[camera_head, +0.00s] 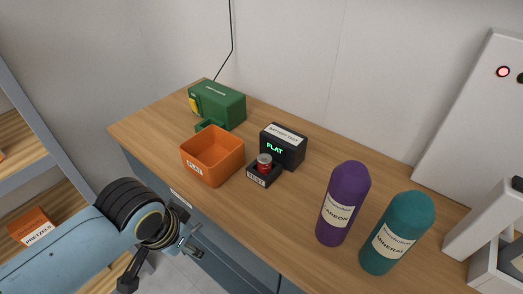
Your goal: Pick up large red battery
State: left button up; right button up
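The large red battery (264,168) stands upright in the small black cradle (259,183) labelled "TEST", at the front of a black battery tester (290,151). Its silver top and a strip of its red side show; the cradle hides the lower part. The tester's display reads "FLAT" in green. My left gripper (162,266) is at the lower left, in front of the counter's front edge, away from the battery. Its fingers are spread apart with nothing visible between them. My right gripper is not in view.
An orange bin (197,172) labelled "FLAT" stands left of the cradle, with a green device (219,105) behind it. Purple (337,228) and teal (384,262) cylinders stand on the right. A white machine (485,120) is at the far right. The wooden counter (232,212) is clear in front.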

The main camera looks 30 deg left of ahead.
pick_arm(q)
jog(key=w+d+r+n+p, duration=0.1)
jog(key=w+r+n+p, duration=0.2)
jog(key=r, duration=0.8)
jog(key=n+g+h+p, duration=0.1)
jog(key=n+h, duration=0.3)
jog(key=n, duration=1.6)
send_near(264, 157)
jog(key=x, duration=0.4)
jog(key=shift+w+a+p, duration=0.1)
jog(key=shift+p, duration=0.2)
jog(key=x, duration=0.5)
jog(key=shift+f+p, duration=0.1)
jog(key=shift+p, duration=0.2)
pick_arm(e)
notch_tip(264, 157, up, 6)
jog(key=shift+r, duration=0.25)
pick_arm(q)
jog(key=shift+c, duration=0.3)
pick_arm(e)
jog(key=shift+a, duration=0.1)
pick_arm(q)
grip_shut()
